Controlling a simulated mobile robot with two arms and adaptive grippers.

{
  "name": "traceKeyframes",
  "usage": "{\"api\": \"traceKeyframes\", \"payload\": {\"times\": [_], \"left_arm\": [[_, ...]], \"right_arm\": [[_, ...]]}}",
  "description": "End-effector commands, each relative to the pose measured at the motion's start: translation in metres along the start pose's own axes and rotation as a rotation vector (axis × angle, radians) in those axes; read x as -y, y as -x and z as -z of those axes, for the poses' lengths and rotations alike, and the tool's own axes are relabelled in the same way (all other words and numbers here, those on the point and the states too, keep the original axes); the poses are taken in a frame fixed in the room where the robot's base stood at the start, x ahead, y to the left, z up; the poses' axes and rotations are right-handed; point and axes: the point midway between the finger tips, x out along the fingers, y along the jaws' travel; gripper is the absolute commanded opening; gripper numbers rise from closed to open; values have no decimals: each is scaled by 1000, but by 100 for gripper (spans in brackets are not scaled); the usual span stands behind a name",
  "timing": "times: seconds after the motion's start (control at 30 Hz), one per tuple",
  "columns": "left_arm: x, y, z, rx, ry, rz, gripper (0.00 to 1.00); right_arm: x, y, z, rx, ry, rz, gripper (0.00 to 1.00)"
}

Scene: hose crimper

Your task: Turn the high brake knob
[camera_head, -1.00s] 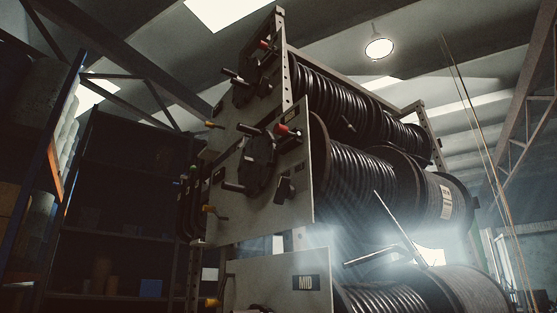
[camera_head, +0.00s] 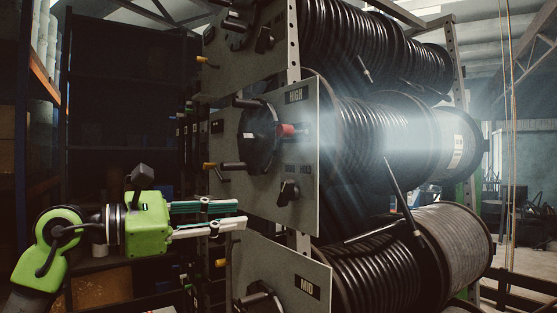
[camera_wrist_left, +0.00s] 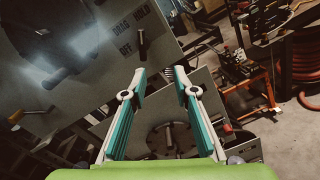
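The grey panel labelled HIGH (camera_head: 305,130) stands in the middle of the head view. Its black brake knob (camera_head: 288,192) sits low on the panel under small dark labels. In the left wrist view the knob (camera_wrist_left: 143,42) shows at top centre beside the words OFF, DRAG and HOLD, its pointer nearest HOLD or DRAG; I cannot tell which. My green left gripper (camera_head: 241,213) is left of the knob and a little lower, fingers pointing right. In the wrist view the fingers (camera_wrist_left: 160,72) are apart with nothing between them, short of the knob. My right gripper is not in view.
A yellow-tipped lever (camera_head: 210,166) sticks out left of the panel. The MID panel (camera_head: 285,275) is below. Hose reels (camera_head: 375,135) fill the right side.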

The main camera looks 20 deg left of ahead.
Motion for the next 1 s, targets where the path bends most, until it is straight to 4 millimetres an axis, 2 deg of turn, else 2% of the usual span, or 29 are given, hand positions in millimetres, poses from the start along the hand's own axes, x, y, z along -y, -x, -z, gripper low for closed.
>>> {"api": "traceKeyframes", "payload": {"times": [0.03,0.1,0.27,0.7,0.83,1.0], "left_arm": [[-15,6,-12,-8,-23,-28,27],[-24,10,-18,-14,-43,-52,27],[-29,0,-19,-17,-50,-62,27],[-34,-89,-20,-14,-46,-59,27],[-35,-108,-18,-15,-46,-60,27],[-35,-122,-16,-16,-48,-60,27]], "right_arm": [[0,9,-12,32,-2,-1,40],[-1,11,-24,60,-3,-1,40],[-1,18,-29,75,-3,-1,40],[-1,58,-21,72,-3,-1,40],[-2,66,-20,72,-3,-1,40],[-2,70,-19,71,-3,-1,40]]}}
